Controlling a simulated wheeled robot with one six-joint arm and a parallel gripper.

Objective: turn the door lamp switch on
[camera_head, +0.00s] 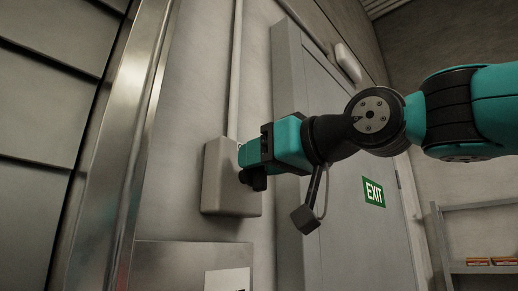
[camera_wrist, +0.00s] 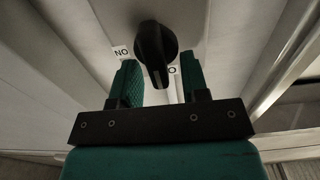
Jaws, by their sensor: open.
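A grey switch box (camera_head: 215,190) is fixed to the wall left of the door, with a conduit running up from it. In the wrist view its black rotary knob (camera_wrist: 152,45) stands out from the pale face. A label reading "NO" (camera_wrist: 121,53), perhaps an upside-down "ON", is left of the knob, and a partly hidden "O" label (camera_wrist: 172,70) is right of it. My gripper (camera_wrist: 158,82) is open, its green fingers on either side of the knob's near end. I cannot tell whether they touch it.
A grey door (camera_head: 345,160) with a green EXIT sign (camera_head: 374,192) is right of the box, with a pale lamp (camera_head: 348,63) above it. A metal panel (camera_head: 180,265) is below the box. A shelf (camera_head: 480,235) stands at right.

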